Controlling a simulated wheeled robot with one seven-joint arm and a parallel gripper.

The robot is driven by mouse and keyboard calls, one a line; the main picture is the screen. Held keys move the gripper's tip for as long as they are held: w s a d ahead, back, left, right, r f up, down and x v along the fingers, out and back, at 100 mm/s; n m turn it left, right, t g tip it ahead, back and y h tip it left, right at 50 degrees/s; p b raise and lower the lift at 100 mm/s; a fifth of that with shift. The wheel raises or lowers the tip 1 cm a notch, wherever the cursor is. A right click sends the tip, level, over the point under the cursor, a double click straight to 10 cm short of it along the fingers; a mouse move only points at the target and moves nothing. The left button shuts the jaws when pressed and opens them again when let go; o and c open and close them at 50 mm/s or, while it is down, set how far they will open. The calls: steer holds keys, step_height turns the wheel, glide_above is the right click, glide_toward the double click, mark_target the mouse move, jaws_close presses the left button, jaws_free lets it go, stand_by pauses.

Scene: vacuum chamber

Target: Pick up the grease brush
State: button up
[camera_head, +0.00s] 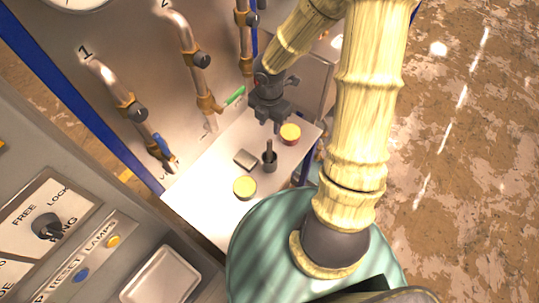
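The likely grease brush (268,146) is a thin brown-grey handle standing nearly upright in a small dark cup (270,163) on the white table (209,190). Its lower end is hidden inside the cup. My gripper (270,125) points down over the far part of the table, just above the handle's top in the picture. Its two dark fingers look apart, with nothing visible between them. It does not appear to touch the brush, though the exact height gap is hard to judge.
A yellow-topped tin (290,134) with a red side stands right of the cup, and another yellow-topped tin (244,187) stands nearer. A small grey square block (245,159) lies left of the cup. Copper pipes with valves (201,60) line the metal wall behind. A control panel (60,225) stands at left.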

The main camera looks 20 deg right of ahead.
mark_target(269, 140)
step_height(269, 140, down, 7)
steer(key=shift+b, duration=0.55)
step_height(269, 140, down, 5)
steer(key=shift+w+f+b, duration=0.1)
steer(key=shift+b, duration=0.5)
jaws_close()
